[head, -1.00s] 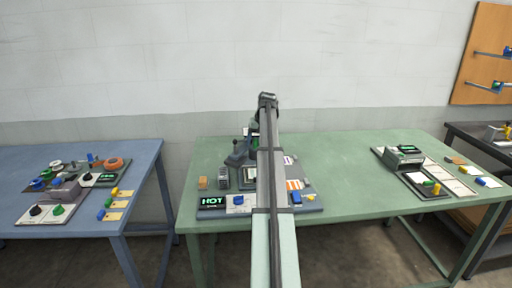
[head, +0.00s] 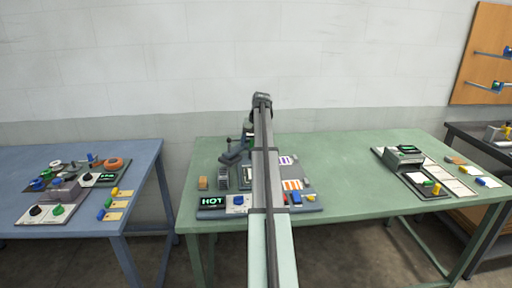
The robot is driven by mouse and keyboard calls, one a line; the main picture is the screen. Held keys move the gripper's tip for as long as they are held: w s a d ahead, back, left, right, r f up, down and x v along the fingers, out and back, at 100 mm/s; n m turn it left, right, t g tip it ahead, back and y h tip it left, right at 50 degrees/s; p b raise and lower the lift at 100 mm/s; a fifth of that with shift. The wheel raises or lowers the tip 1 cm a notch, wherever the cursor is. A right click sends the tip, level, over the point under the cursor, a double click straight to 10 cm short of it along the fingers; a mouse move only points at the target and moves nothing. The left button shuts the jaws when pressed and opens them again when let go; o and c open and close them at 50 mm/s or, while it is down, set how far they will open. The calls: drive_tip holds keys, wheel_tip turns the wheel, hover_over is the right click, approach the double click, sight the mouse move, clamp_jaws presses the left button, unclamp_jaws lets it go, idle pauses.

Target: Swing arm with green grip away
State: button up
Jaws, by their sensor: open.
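The calender press station stands on the green table, its base board (head: 212,214) at the front centre. A dark swing arm (head: 232,157) shows left of my arm, with a thin dark rod rising from it. A small green patch beside my arm may be the green grip; it is too small and covered to be sure. My gripper (head: 247,141) hangs beyond my raised elbow, mostly hidden behind my own arm. It is open, close to the dark swing arm. I cannot tell whether they touch.
The board carries a HOT display (head: 212,202), a blue knob (head: 239,200) and a blue block (head: 296,197). Another station (head: 405,156) is at right. The table between is clear. A blue table (head: 140,180) stands left.

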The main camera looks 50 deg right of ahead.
drive_tip(key=shift+w, duration=0.1)
drive_tip(key=shift+w+a, duration=0.25)
drive_tip(key=shift+w, duration=0.15)
idle(0.4)
drive_tip(key=shift+w+a, duration=0.25)
drive_tip(key=shift+w, duration=0.45)
drive_tip(key=shift+w+a, duration=0.2)
drive_tip(key=shift+w, duration=0.25)
drive_tip(key=shift+s+d, duration=0.2)
drive_tip(key=shift+s, duration=0.05)
drive_tip(key=shift+r, duration=0.15)
